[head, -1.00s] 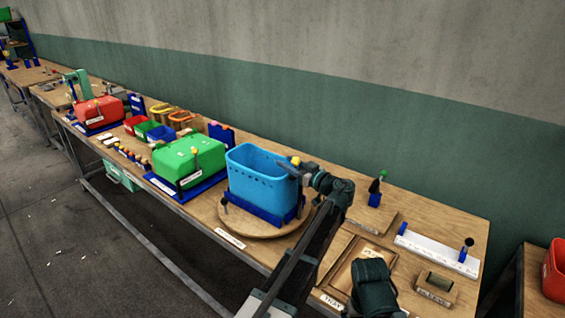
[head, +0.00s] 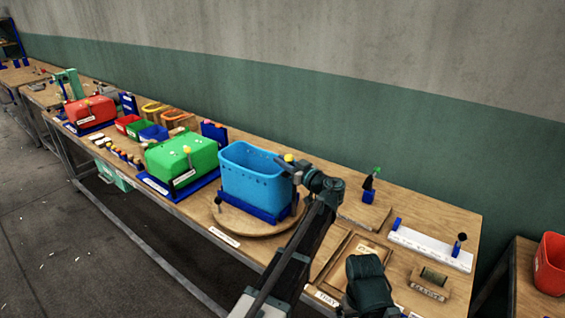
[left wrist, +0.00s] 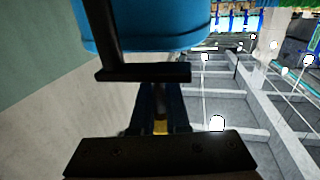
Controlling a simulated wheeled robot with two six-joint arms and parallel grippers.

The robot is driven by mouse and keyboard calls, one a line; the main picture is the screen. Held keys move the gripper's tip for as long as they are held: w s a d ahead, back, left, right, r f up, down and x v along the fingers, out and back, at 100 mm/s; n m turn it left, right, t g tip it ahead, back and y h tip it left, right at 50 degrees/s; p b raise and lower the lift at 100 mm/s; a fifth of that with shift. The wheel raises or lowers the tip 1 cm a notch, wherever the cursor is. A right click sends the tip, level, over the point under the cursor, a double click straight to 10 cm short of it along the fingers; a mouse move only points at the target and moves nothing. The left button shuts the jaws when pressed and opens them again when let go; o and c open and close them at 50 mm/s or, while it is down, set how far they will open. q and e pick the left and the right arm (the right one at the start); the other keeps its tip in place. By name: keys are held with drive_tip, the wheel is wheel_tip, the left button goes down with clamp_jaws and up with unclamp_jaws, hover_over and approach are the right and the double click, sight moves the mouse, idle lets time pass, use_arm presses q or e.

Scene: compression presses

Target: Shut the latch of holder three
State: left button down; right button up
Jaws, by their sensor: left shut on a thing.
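A light-blue bin (head: 250,178) sits in a blue holder base (head: 262,214) on a round wooden turntable (head: 232,222). I take this as holder three; I cannot read its label. A yellow knob (head: 289,158) shows at the bin's right rim, beside my left gripper (head: 285,165). My left gripper is shut on a small yellow-tipped part, probably the latch handle. In the left wrist view a yellow piece (left wrist: 160,127) shows between the dark fingers, with the blue bin (left wrist: 150,28) just beyond. The latch's lower part is hidden by my arm.
A green holder (head: 180,155) and a red holder (head: 90,112) stand to the left on the bench. Wooden trays (head: 345,262), a white rail (head: 430,248) and a small block (head: 430,282) lie to the right. A wall runs behind.

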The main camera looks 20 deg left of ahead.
use_arm(q)
drive_tip(key=shift+w+d+r+m+t+h, duration=0.2)
drive_tip(key=shift+w+m+t+h, duration=0.75)
drive_tip(key=shift+m+h, duration=2.45)
drive_tip(key=shift+w+d+f+m+t+h, duration=0.1)
drive_tip(key=shift+w+d+m+t+h, duration=0.6)
drive_tip(key=shift+m+h, duration=2.75)
drive_tip(key=shift+w+a+r+m+t+h, duration=0.1)
drive_tip(key=shift+w+m+t+h, duration=1.4)
drive_tip(key=shift+h, duration=3.55)
drive_tip(key=shift+s+m+g, duration=0.25)
drive_tip(key=shift+s+m, duration=0.1)
drive_tip(key=shift+s, duration=0.05)
drive_tip(key=c, duration=0.9)
unclamp_jaws()
drive_tip(key=shift+s+d+r, duration=0.1)
drive_tip(key=shift+s+d, duration=0.05)
drive_tip(key=shift+s, duration=0.1)
drive_tip(key=v, duration=1.3)
drive_tip(key=shift+s+a, duration=0.25)
drive_tip(key=shift+a, duration=0.05)
